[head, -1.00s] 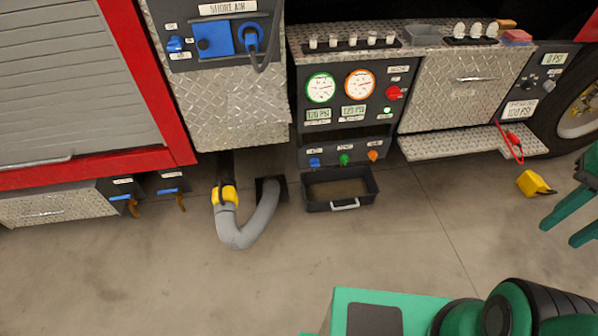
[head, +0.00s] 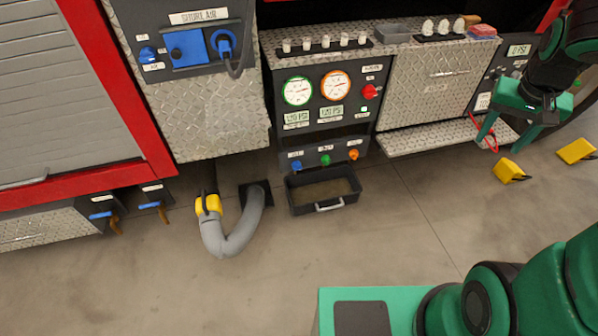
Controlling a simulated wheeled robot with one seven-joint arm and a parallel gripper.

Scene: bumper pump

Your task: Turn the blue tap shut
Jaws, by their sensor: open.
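A small blue tap (head: 296,166) sits at the left of a row on the dark panel below the gauges. A green tap (head: 325,160) and an orange tap (head: 353,155) are to its right. Their labels are too small to read. Two blue lever handles also show at lower left, one (head: 103,214) beside the other (head: 150,205). My gripper (head: 502,142) is at the right, open and empty, with its two green fingers pointing down. It is well to the right of the tap row and appears in front of the metal step's right end.
A black tray (head: 338,204) with a pale handle stands below the taps. A grey hose (head: 232,238) with a yellow collar bends out at its left. Yellow blocks (head: 510,170) lie on the floor at right. Open floor lies in front of the panel.

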